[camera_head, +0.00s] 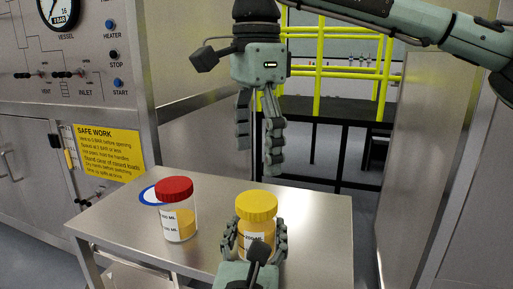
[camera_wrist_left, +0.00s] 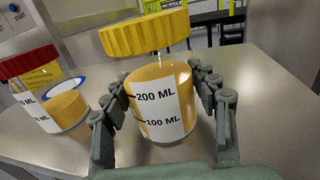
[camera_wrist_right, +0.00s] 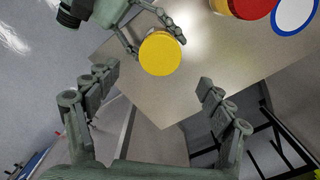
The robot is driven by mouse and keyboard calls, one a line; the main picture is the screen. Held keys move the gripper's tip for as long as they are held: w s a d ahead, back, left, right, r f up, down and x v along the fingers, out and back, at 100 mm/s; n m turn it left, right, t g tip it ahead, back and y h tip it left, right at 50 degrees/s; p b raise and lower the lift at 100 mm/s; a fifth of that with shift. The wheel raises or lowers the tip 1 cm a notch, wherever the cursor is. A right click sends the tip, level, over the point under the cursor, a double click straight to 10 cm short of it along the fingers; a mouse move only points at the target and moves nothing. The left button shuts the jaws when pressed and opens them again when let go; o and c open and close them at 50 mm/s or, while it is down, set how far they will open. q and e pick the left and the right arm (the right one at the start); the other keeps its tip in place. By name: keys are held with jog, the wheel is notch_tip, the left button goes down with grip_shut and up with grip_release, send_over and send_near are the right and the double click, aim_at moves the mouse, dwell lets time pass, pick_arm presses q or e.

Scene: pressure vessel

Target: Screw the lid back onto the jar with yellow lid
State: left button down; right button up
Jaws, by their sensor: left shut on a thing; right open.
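The jar with the yellow lid (camera_head: 257,240) stands near the front of the steel table. My left gripper (camera_wrist_left: 160,95) is shut around its body, one finger on each side of the label. The yellow lid (camera_head: 257,206) sits on top of the jar; in the left wrist view the lid (camera_wrist_left: 145,35) looks tilted over the mouth, with a narrow gap below its rim. Whether its threads are engaged cannot be told. My right gripper (camera_head: 258,160) is open and empty, pointing down above the jar. In the right wrist view the lid (camera_wrist_right: 160,53) lies beyond the fingertips.
A jar with a red lid (camera_head: 177,212) stands to the left on the table (camera_head: 318,205). A white disc with a blue rim (camera_head: 150,195) lies behind it. A control panel (camera_head: 75,50) is at left, a yellow railing (camera_head: 318,70) behind. The table's right side is clear.

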aim_at(257, 200)
jog(key=shift+n, duration=0.3)
jog(key=shift+f, duration=4.05)
